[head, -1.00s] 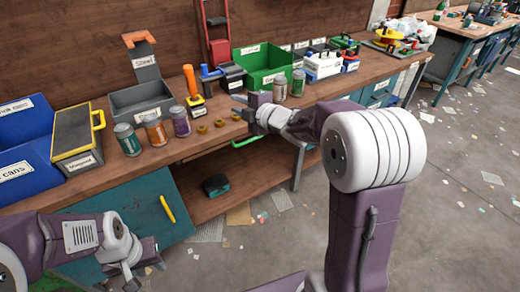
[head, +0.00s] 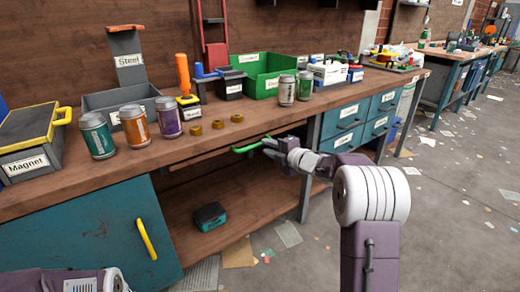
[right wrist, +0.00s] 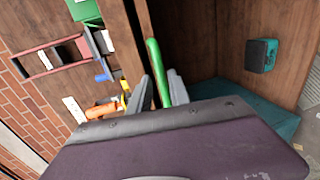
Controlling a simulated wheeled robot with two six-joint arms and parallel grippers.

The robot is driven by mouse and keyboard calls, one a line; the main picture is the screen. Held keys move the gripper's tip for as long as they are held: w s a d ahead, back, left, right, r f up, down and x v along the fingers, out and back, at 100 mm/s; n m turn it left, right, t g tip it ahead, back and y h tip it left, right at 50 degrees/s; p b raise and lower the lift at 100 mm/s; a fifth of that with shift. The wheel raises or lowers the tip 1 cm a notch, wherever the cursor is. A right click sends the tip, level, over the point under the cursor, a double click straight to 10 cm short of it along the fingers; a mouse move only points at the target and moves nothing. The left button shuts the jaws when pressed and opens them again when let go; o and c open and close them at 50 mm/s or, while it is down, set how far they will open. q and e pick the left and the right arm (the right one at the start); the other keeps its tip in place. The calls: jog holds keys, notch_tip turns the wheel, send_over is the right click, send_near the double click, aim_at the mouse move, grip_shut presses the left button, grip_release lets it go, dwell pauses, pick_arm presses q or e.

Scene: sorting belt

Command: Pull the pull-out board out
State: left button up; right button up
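The pull-out board (head: 205,154) is a thin brown board just under the bench top, with a green handle (head: 246,149) on its front edge. My right gripper (head: 268,145) is at the right part of this handle. In the right wrist view the green handle (right wrist: 155,62) runs between the two grey fingertips of my right gripper (right wrist: 162,88), which stand apart on either side of it with some gap. My left gripper is out of view; only part of my left arm shows at the bottom left.
The bench top (head: 255,108) holds cans, brass rings, a green bin (head: 262,72) and a grey Steel bin. A teal cupboard door (head: 85,235) stands left of the open shelf, and teal drawers (head: 345,116) stand right. A teal box (head: 209,216) lies on the lower shelf.

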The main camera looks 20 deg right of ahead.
aim_at(260, 144)
jog(key=b+x, duration=0.1)
jog(key=x, duration=0.4)
jog(key=shift+w+f, duration=0.1)
jog(key=shift+w, duration=0.1)
grip_shut()
jog(key=shift+a, duration=0.1)
dwell(1.0)
